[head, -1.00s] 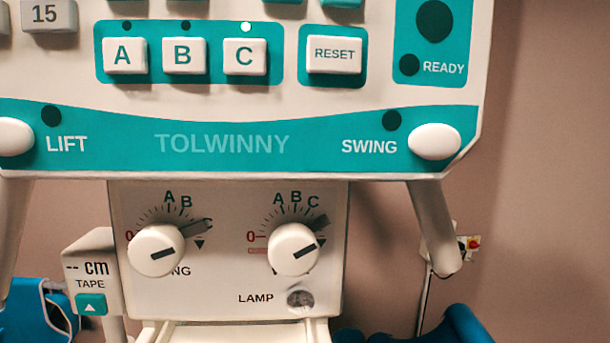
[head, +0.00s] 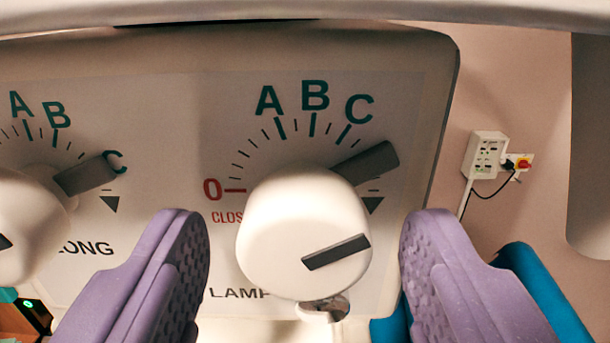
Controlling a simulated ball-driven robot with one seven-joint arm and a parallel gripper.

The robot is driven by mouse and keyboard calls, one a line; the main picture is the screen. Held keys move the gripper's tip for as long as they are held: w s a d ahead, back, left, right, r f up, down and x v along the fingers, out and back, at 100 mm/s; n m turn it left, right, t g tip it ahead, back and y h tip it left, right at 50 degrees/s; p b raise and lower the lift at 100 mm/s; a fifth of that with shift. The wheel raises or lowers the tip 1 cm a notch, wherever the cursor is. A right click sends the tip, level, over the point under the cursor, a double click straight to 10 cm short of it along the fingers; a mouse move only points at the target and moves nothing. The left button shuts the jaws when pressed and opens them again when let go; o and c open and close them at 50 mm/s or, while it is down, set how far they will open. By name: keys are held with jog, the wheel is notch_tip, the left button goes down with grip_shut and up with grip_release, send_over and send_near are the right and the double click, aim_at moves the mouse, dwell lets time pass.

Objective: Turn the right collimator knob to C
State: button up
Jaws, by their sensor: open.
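The right collimator knob (head: 295,230) is white and round, with a dark bar on its face. Its dark grey pointer (head: 366,163) sticks out to the upper right, just clockwise of the C tick and above the black triangle. The dial prints A, B and C along the top and a red 0 at the left. My gripper (head: 307,228) is open, with one purple padded finger on each side of the knob. Gaps show between the fingers and the knob; how far the fingertips are from the panel is hard to tell.
The left collimator knob (head: 30,225) is partly cut off, its pointer over its own C. A LAMP button (head: 325,308) sits under the right knob, partly hidden. A white housing edge (head: 300,14) overhangs the panel. A wall socket (head: 486,155) with a cable is behind at the right.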

jog(key=shift+w, duration=0.45)
jog(key=c, duration=1)
jog(key=shift+c, duration=0.2)
jog(key=shift+f+b, duration=0.1)
jog(key=shift+b, duration=0.4)
jog(key=n+b, duration=0.2)
jog(key=b, duration=0.2)
jog(key=shift+f+n, duration=0.1)
jog(key=shift+n, duration=0.3)
jog(key=n+b, duration=0.3)
jog(key=shift+r+b, duration=0.25)
jog(key=shift+b, duration=0.1)
